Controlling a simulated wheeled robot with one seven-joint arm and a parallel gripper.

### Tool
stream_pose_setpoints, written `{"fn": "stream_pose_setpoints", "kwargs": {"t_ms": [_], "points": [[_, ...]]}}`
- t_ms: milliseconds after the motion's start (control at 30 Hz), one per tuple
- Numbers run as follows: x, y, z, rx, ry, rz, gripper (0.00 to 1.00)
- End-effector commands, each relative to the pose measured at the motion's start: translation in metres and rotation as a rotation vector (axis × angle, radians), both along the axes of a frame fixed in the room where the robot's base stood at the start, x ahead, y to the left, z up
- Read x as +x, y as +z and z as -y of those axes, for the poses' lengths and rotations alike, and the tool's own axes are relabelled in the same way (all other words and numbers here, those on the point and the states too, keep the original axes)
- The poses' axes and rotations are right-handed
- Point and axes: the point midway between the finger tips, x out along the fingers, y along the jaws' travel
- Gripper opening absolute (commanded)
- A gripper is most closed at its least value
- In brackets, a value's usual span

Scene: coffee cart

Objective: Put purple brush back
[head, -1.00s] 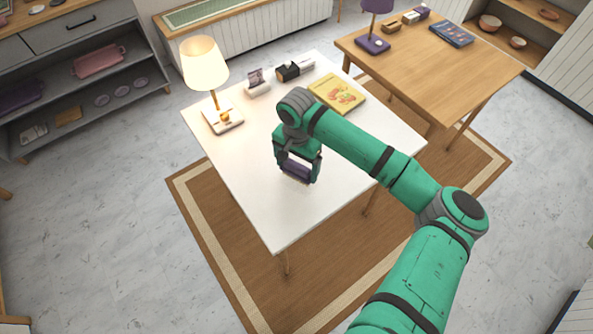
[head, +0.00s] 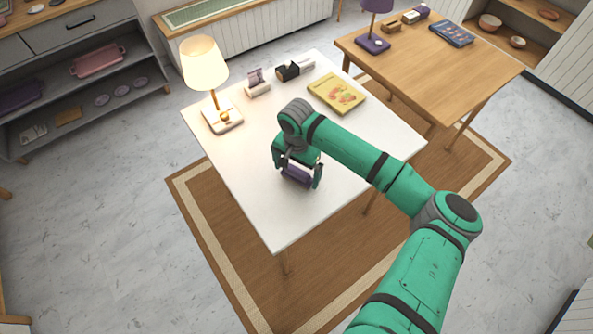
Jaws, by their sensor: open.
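The purple brush (head: 297,176) is on or just above the white table (head: 275,223), between the fingers of my gripper (head: 299,180). My gripper points down over the table's middle, with one finger on each side of the brush. The fingers are open. Whether they touch the brush, and whether its underside rests on the tabletop, I cannot tell. The upper part of the brush is hidden by my gripper.
A lit lamp (head: 205,70), a small stand (head: 257,83), a dark dispenser (head: 290,70) and a yellow book (head: 337,93) stand along the table's far side. The front part is clear. A wooden table (head: 440,75) adjoins at right.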

Motion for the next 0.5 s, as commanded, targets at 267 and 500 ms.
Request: {"fn": "stream_pose_setpoints", "kwargs": {"t_ms": [267,500], "points": [[0.001,0.031,0.0,0.0,0.001,0.002,1.0],[0.001,0.08,0.0,-0.001,0.003,0.003,1.0]]}}
